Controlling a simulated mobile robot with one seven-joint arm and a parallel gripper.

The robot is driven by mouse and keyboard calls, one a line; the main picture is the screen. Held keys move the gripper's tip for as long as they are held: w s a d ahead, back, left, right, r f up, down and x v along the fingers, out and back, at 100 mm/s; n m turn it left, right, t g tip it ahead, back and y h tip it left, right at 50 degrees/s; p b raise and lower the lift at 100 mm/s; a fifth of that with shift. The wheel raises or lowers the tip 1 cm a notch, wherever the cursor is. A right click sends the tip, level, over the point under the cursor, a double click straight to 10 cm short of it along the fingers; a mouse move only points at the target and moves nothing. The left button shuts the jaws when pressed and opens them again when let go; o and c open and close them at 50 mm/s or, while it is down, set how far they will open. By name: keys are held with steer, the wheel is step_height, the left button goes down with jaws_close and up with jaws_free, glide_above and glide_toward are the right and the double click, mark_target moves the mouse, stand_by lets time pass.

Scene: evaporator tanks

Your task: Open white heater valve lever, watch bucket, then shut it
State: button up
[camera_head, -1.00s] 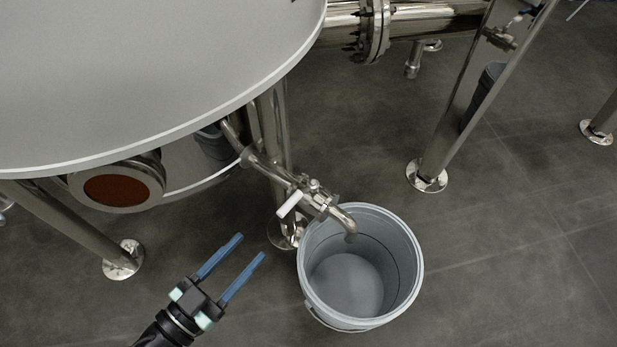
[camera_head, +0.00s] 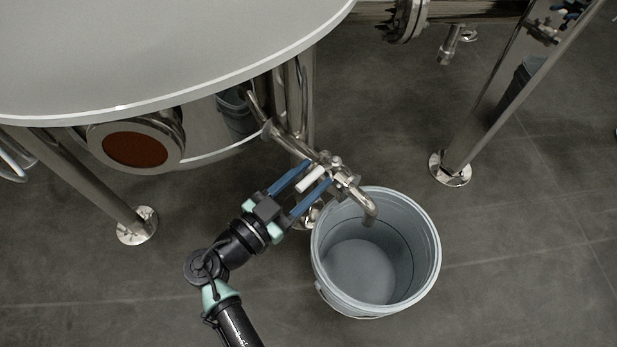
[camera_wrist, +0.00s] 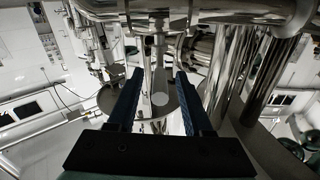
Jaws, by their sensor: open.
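The white valve lever (camera_head: 311,180) sticks out from the steel drain pipe toward the lower left. My gripper (camera_head: 318,172) is open, with its blue fingers on either side of the lever. I cannot tell whether either finger touches it. In the wrist view a pale lever-like shape (camera_wrist: 160,97) lies between the open fingers of my gripper (camera_wrist: 158,74). The grey bucket (camera_head: 432,247) stands upright on the floor. The pipe's curved spout (camera_head: 369,203) ends over the bucket's opening. The bucket looks empty, and no flow shows from the spout.
The large tank's grey top (camera_head: 170,60) overhangs the upper left. A tank leg (camera_head: 90,185) stands at the left, and a steel post (camera_head: 490,110) stands right of the bucket. The dark floor (camera_head: 530,270) is clear at lower right.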

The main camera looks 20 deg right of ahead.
jaws_close()
stand_by(1.4)
